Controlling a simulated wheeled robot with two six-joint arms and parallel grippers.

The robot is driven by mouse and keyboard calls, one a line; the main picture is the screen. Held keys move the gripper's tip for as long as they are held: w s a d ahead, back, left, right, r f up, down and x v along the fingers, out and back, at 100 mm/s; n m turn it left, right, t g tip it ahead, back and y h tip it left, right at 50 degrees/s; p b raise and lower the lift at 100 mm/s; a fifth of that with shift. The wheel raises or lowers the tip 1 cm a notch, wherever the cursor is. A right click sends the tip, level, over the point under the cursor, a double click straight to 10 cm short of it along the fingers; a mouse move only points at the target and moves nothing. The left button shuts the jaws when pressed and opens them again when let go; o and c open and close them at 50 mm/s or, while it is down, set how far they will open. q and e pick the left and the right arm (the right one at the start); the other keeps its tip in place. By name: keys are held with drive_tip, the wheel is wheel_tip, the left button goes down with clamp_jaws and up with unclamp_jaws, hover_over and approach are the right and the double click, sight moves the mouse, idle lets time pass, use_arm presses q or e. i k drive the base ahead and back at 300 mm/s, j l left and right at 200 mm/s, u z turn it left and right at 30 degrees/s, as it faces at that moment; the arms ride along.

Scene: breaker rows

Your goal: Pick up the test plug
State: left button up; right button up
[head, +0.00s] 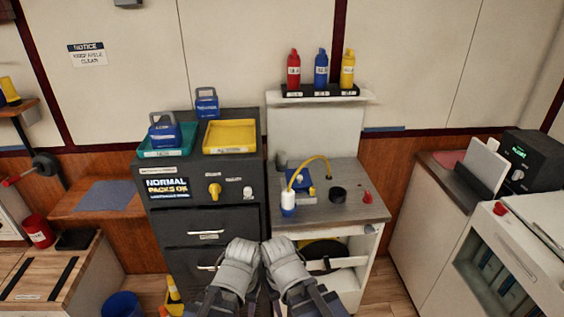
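My two arms show as grey links at the bottom centre, side by side, in front of the dark cabinet and the bench. No gripper fingers can be made out, and nothing is seen held.
A black round piece (338,194) and a red piece (367,198) lie to the right on the bench top. Red, blue and yellow bottles (321,69) stand on the shelf above. The dark cabinet (203,172) at left bears a yellow tray (230,151) and a teal tray (147,154).

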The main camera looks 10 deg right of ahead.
sight(281, 162)
drive_tip(key=l+u, duration=0.15)
drive_tip(key=u, duration=0.35)
drive_tip(key=i+l+u, duration=0.1)
drive_tip(key=u, duration=0.35)
drive_tip(key=l+u, duration=0.3)
drive_tip(key=u, duration=0.2)
drive_tip(key=k+l+u, duration=0.2)
drive_tip(key=l, duration=0.25)
drive_tip(key=l+u, duration=0.2)
drive_tip(key=l, duration=0.25)
drive_tip(key=k+l+u, duration=0.2)
drive_tip(key=l, duration=0.2)
